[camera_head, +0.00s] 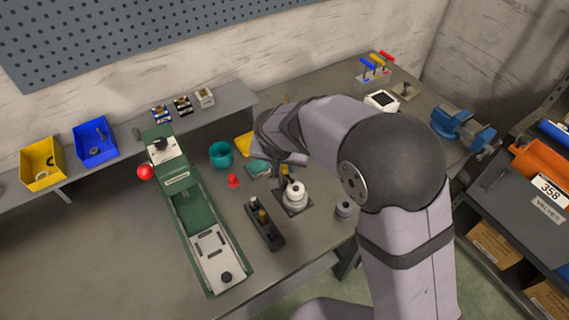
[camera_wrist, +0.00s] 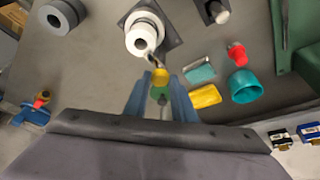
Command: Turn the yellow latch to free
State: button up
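A small yellow piece (camera_wrist: 160,77), which looks like the latch, lies between my gripper's fingertips in the wrist view. A bent metal part (camera_wrist: 152,58) joins it toward a white round fitting (camera_wrist: 143,35) on a dark square plate. In the head view the fitting (camera_head: 295,194) stands on the bench, with a bit of yellow (camera_head: 286,171) behind it. My gripper (camera_wrist: 160,80) reaches down behind the fitting, one blue finger on each side of the yellow piece. I cannot tell whether the fingers touch it. My arm hides most of the gripper in the head view.
A dark block with pegs (camera_head: 264,222) and a green fixture (camera_head: 195,215) stand left of the fitting. A grey ring (camera_head: 344,208) is close on its right. A teal cup (camera_head: 221,155) and red knob (camera_head: 233,181) are nearby. Coloured levers (camera_head: 377,65) and a blue vise (camera_head: 462,130) stand farther right.

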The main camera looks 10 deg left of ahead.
grip_shut()
